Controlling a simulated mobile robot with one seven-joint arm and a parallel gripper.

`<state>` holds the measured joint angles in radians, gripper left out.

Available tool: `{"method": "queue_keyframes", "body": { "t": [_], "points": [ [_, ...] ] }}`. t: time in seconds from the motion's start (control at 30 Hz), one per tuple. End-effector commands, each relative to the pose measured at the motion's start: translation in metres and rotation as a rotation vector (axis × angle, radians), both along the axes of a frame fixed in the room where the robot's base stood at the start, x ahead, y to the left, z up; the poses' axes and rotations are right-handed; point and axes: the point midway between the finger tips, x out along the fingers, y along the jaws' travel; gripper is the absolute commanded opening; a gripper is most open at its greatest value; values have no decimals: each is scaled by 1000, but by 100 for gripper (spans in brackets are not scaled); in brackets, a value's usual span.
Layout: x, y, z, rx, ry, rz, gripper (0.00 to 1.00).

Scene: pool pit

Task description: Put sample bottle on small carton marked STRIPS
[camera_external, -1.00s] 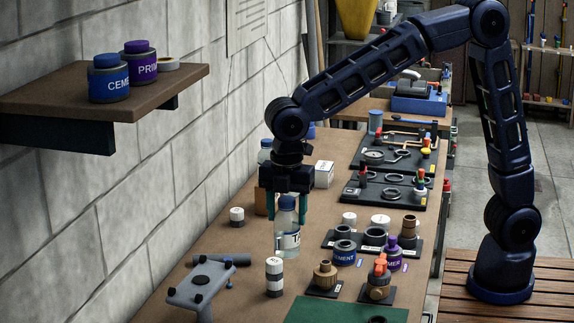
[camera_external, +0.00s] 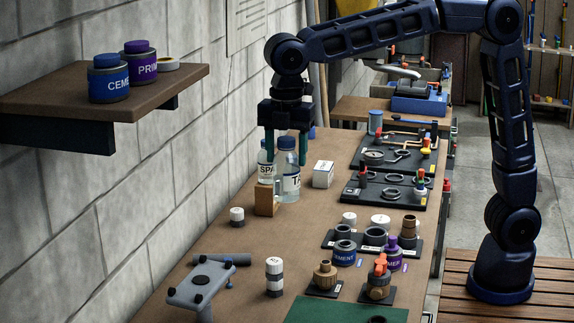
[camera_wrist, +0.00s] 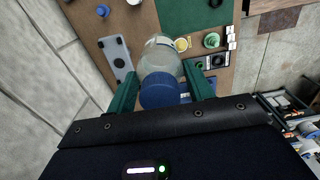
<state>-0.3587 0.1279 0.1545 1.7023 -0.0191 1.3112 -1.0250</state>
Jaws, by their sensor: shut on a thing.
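The sample bottle (camera_external: 290,185) is clear with a blue cap and a white label starting "TA"; it is upright. My gripper (camera_external: 287,158) is shut on it from above, near the cap. In the wrist view the blue cap (camera_wrist: 160,92) sits between my teal fingers, with the clear body beyond. A small white carton (camera_external: 323,174) stands on the bench just right of the bottle. Its marking is too small to read, so I cannot tell whether it says STRIPS. The bottle is beside the carton, not over it; its height above the bench is unclear.
A second bottle marked "SPA" (camera_external: 265,170) stands close left of the held one. A brown block (camera_external: 266,201) is in front of it. Black trays with fittings (camera_external: 384,200) lie to the right. The bench in front of the bottle is mostly clear.

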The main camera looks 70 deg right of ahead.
Motion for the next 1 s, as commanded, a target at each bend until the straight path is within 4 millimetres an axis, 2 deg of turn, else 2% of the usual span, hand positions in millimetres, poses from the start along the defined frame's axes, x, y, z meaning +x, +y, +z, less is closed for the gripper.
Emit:
{"method": "queue_keyframes", "body": {
  "t": [0.27,0.37,0.57,0.7,1.0],
  "points": [
    [45,-49,-1,7,7,-129,13],
    [65,-75,1,10,9,-191,13],
    [111,-145,3,20,13,-350,13],
    [138,-201,4,25,16,-463,13],
    [177,-327,5,31,17,-700,13]
  ]
}}
